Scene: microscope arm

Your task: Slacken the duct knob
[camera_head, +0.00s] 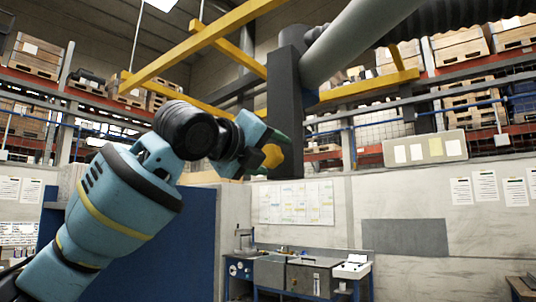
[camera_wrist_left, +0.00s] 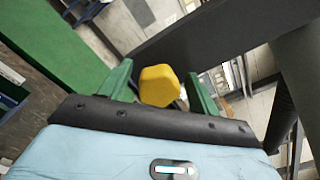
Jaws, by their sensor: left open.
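The duct knob (camera_head: 272,156) is yellow and faceted, on the lower part of a dark upright post (camera_head: 287,100). In the left wrist view the knob (camera_wrist_left: 159,86) sits between the two green fingers of my left gripper (camera_wrist_left: 158,84). Gaps show on both sides of the knob, so the fingers are open around it and do not appear to touch it. In the head view my left gripper (camera_head: 276,153) reaches the knob from the left, its fingers partly hidden. My right gripper is in neither view.
A thick grey duct (camera_head: 355,40) runs from the post to the upper right. Yellow beams (camera_head: 205,42) cross overhead. A workbench with a sink (camera_head: 270,272) stands below by the wall. A blue panel (camera_head: 190,250) is behind my left arm.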

